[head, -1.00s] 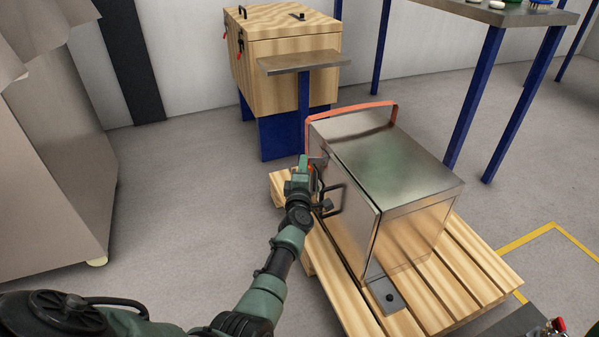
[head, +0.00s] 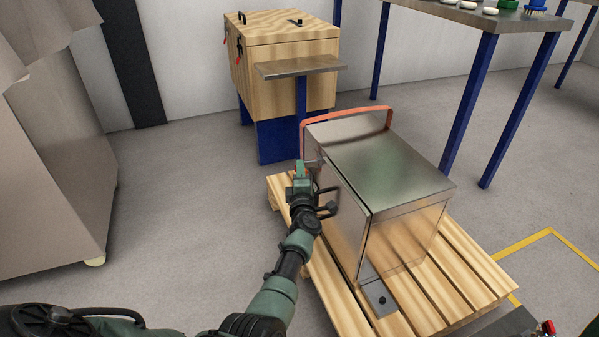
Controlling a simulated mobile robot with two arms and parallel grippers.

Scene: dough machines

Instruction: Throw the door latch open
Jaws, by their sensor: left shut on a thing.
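A shiny metal box-shaped machine (head: 385,160) with an orange-red carrying loop stands on a wooden pallet. Its door (head: 345,232) is the left-facing side and looks closed against the body. My left gripper (head: 302,172) is at the door's far upper edge, shut on what appears to be the door latch. The latch itself is hidden behind the fingers. A black door handle (head: 333,200) shows partly, just right of my left wrist.
The wooden pallet (head: 470,262) lies under the machine. A wooden chest (head: 285,70) on blue legs stands behind. A blue-legged table (head: 490,18) is at the back right. A grey cabinet (head: 50,170) stands left, with clear floor between.

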